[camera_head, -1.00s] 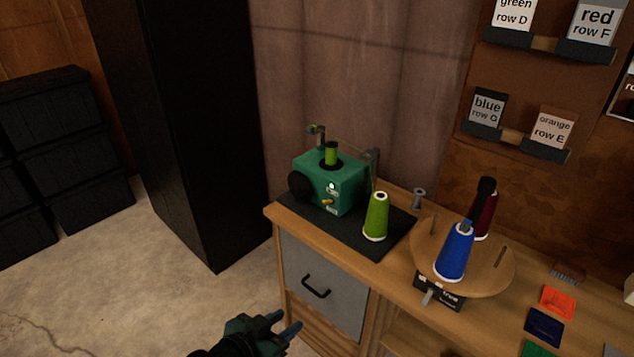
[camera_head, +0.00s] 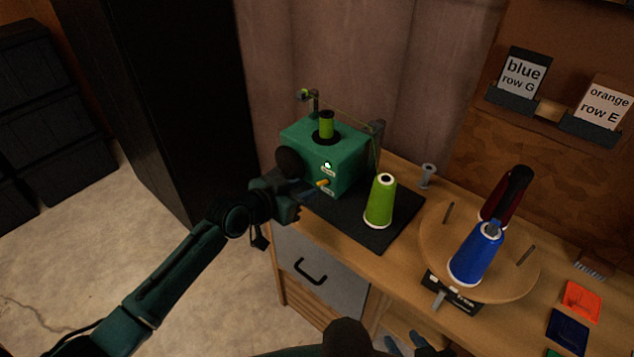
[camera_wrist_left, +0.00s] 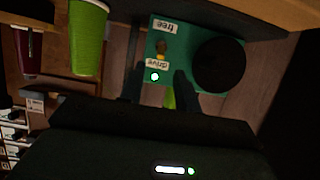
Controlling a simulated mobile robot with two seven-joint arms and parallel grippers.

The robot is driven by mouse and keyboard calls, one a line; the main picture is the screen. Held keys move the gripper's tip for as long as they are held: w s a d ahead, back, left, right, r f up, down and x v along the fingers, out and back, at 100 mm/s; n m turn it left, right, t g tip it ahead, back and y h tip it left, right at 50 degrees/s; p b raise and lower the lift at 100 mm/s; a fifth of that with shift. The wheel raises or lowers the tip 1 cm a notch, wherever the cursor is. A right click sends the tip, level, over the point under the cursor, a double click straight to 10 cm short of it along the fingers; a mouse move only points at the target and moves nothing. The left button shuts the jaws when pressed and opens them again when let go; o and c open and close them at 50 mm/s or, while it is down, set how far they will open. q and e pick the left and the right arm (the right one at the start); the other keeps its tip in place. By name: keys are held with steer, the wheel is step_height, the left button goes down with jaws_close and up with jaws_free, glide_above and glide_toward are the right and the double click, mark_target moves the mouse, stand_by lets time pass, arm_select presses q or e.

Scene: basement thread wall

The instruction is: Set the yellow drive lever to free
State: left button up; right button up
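The yellow drive lever (camera_head: 323,183) sticks out of the front of the green winder (camera_head: 345,155), between two small labels. In the left wrist view, which is upside down, the lever (camera_wrist_left: 161,47) sits between the "free" label (camera_wrist_left: 165,26) and the "drive" label (camera_wrist_left: 158,64); its exact setting is hard to tell. My left gripper (camera_head: 308,190) is in front of the winder, just left of the lever. Its fingers (camera_wrist_left: 160,86) are apart, with the lever beyond the gap and nothing visibly held. My right gripper (camera_head: 408,343) shows partly at the bottom edge, its fingertips apart.
A lime green cone (camera_head: 381,202) stands on the dark mat (camera_head: 355,232) right of the winder. A round wooden stand (camera_head: 515,280) carries a blue cone (camera_head: 475,255) and a dark red one. A tall black cabinet (camera_head: 180,90) stands left of the bench.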

mark_target(318, 183)
arm_select(q)
steer(key=shift+b+x, duration=0.3)
steer(key=shift+x, duration=2.9)
steer(key=shift+r, duration=0.1)
steer(key=shift+c, duration=0.4)
jaws_close()
